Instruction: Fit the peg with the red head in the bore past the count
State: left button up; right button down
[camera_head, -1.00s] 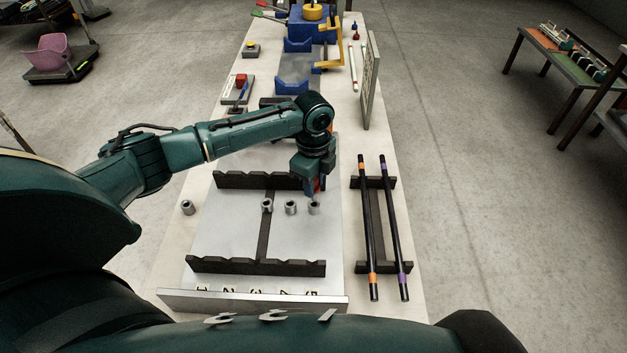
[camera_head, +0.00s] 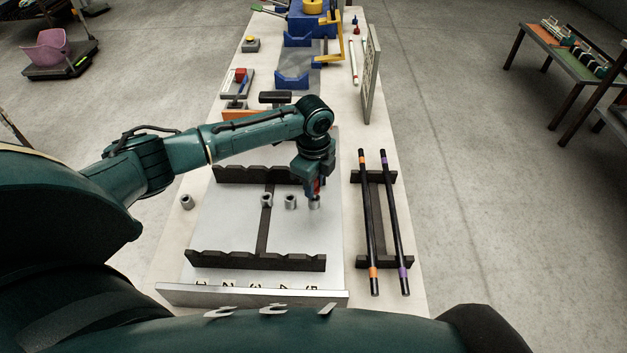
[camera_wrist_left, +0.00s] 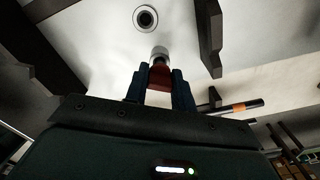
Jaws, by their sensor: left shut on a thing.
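My left gripper (camera_head: 315,192) is shut on the peg's red head (camera_wrist_left: 160,77), which shows between its blue fingers in the left wrist view. The gripper points down over the rightmost grey collar (camera_head: 314,203) on the pale board. A grey metal cylinder (camera_wrist_left: 160,53) shows just beyond the red head. I cannot tell whether the peg's tip is inside the collar. Two more collars, a middle one (camera_head: 290,202) and a left one (camera_head: 266,200), stand to the left on the board (camera_head: 225,228). My right gripper is not in view.
Dark notched rails (camera_head: 255,261) cross the board, and a front strip (camera_head: 250,297) carries numbers. Two black rods (camera_head: 370,225) lie on a rack at the right. A blue bin (camera_head: 293,80) is farther back.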

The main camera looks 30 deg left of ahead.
pick_arm(q)
jog(key=shift+f, duration=0.6)
jog(key=o, duration=1.1)
jog(key=shift+c, duration=0.2)
notch_tip(320, 180, up, 13)
jog(key=b, duration=0.1)
jog(key=shift+r, duration=0.15)
